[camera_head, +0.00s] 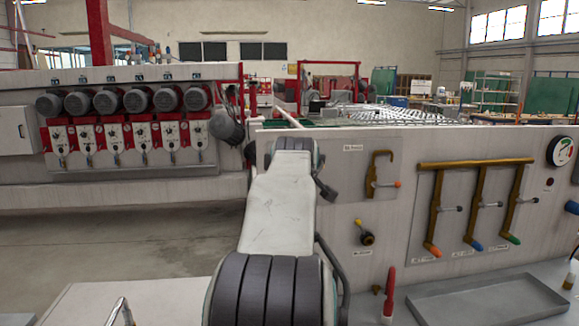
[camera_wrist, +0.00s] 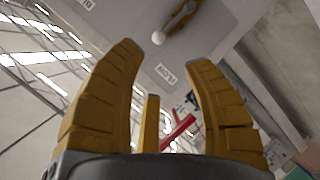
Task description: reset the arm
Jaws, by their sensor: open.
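My arm reaches forward from the bottom middle of the head view, raised in front of the machine's grey panel (camera_head: 340,215). My gripper is hidden behind my arm links there. A brass-coloured handle or pipe with a white round end (camera_wrist: 158,38) lies beyond the fingertips on a grey plate. Red parts (camera_wrist: 178,130) show in the background between the fingers.
A grey tray (camera_head: 490,302) and red bottle (camera_head: 389,295) are below. Several motors (camera_head: 137,100) line the left machine; floor there is open.

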